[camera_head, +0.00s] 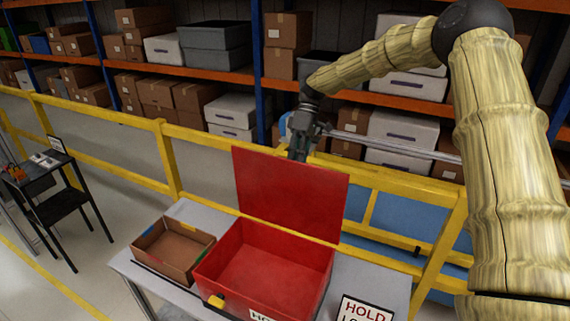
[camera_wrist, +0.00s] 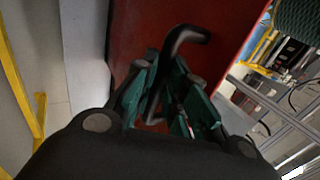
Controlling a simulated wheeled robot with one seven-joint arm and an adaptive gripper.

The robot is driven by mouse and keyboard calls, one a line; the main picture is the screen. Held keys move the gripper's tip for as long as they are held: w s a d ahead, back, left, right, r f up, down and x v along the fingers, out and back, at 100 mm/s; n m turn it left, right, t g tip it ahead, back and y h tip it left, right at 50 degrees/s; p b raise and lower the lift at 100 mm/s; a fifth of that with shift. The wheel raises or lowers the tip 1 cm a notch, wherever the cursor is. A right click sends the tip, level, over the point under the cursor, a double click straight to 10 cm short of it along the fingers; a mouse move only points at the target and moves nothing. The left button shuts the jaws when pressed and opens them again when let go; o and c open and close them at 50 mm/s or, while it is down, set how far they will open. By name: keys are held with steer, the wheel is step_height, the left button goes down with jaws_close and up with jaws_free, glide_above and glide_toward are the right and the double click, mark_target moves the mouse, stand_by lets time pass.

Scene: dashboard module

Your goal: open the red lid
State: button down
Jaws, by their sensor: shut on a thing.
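The red lid (camera_head: 290,190) stands up steeply from the back edge of the red box (camera_head: 270,267), whose inside is open to view and looks empty. My gripper (camera_head: 299,148) is at the top of the lid, behind its upper edge, and the lid partly hides it. In the wrist view the lid (camera_wrist: 222,25) fills the upper middle. A black bent handle (camera_wrist: 185,36) on the lid runs between the green fingers of my gripper (camera_wrist: 165,90). The gripper is shut on this handle; the exact finger contact is dark.
A small open cardboard box (camera_head: 173,250) stands left of the red box on the grey table (camera_head: 200,212). A "HOLD" sign (camera_head: 365,310) is at the front right. A yellow railing (camera_head: 190,135) runs close behind, with loaded shelves (camera_head: 225,75) beyond.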

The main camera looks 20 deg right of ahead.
steer(key=shift+w+d+f, duration=0.3)
steer(key=shift+d+f, duration=0.25)
steer(key=shift+f, duration=0.05)
steer(key=c, duration=1.6)
jaws_free()
steer(key=shift+o, duration=0.7)
steer(key=shift+w, duration=0.3)
steer(key=v, duration=1.2)
steer(key=shift+d, duration=0.1)
